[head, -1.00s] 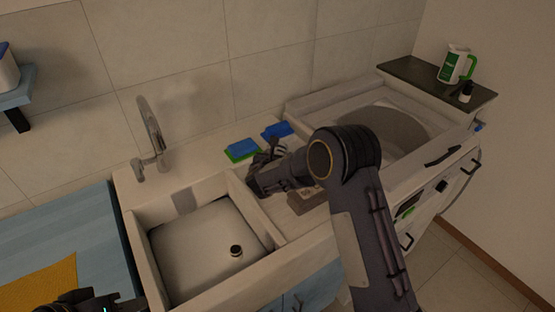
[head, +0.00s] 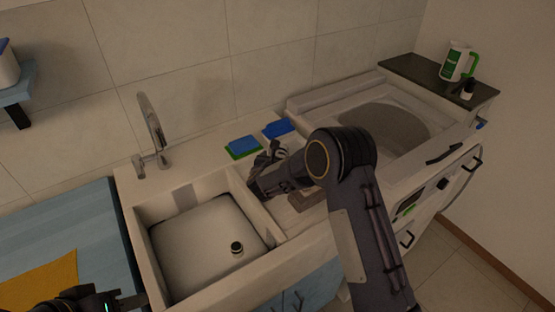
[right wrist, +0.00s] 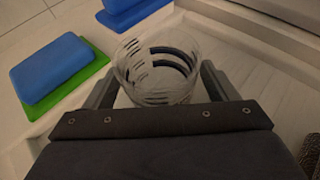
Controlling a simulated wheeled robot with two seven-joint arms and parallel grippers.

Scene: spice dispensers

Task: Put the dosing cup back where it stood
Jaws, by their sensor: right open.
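The dosing cup (right wrist: 157,66) is a clear, see-through cup with dark markings in the right wrist view. It sits between the two fingers of my right gripper (right wrist: 157,85), which is open around it. Whether a finger touches the cup, and what its base rests on, I cannot tell. In the head view my right gripper (head: 262,165) is over the counter between the sink and the washing machine, and the cup is hard to make out there. My left gripper (head: 85,302) is at the bottom left edge, mostly cut off.
Two blue sponges with green pads, a nearer one (head: 242,147) and a farther one (head: 278,128), lie behind my right gripper. The sink (head: 195,250) with its tap (head: 152,130) is to the left. A green-and-white jug (head: 455,62) and small bottle (head: 467,90) stand far right.

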